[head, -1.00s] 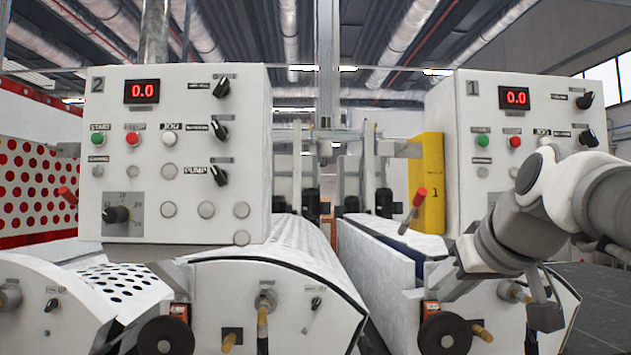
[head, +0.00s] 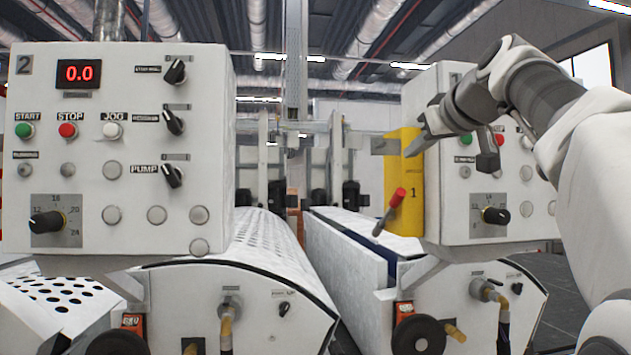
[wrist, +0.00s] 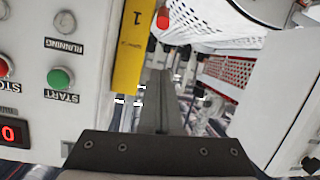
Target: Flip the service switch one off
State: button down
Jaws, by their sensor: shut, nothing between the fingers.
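A yellow box marked 1 (head: 405,170) is fixed to the left side of the right control panel. My gripper (head: 412,147) is shut and empty, in front of the upper part of the yellow box in the head view. In the wrist view, its fingers (wrist: 163,85) lie just right of the yellow box (wrist: 130,45). The red grip (wrist: 163,18) is beyond the fingertips there.
The right control panel (head: 455,215) is partly hidden behind my arm. The left control panel (head: 130,85) has a red display, buttons and knobs. White roller covers (head: 350,250) and black handwheels (head: 418,335) lie below. An open gap runs between the two machines.

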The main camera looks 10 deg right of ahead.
jog(key=shift+w+r, duration=0.1)
jog(key=shift+r, duration=0.1)
jog(key=w+f, duration=0.1)
jog(key=w, duration=0.1)
jog(key=w+f+p, duration=0.1)
jog(key=w+f, duration=0.1)
jog(key=w, duration=0.1)
jog(key=w+f, duration=0.2)
jog(key=w, duration=0.1)
jog(key=shift+p, duration=0.35)
jog(key=shift+s+d+f, duration=0.1)
jog(key=shift+s+f, duration=0.25)
jog(key=shift+f, duration=0.15)
jog(key=shift+f+b, duration=0.2)
jog(key=shift+b, duration=0.4)
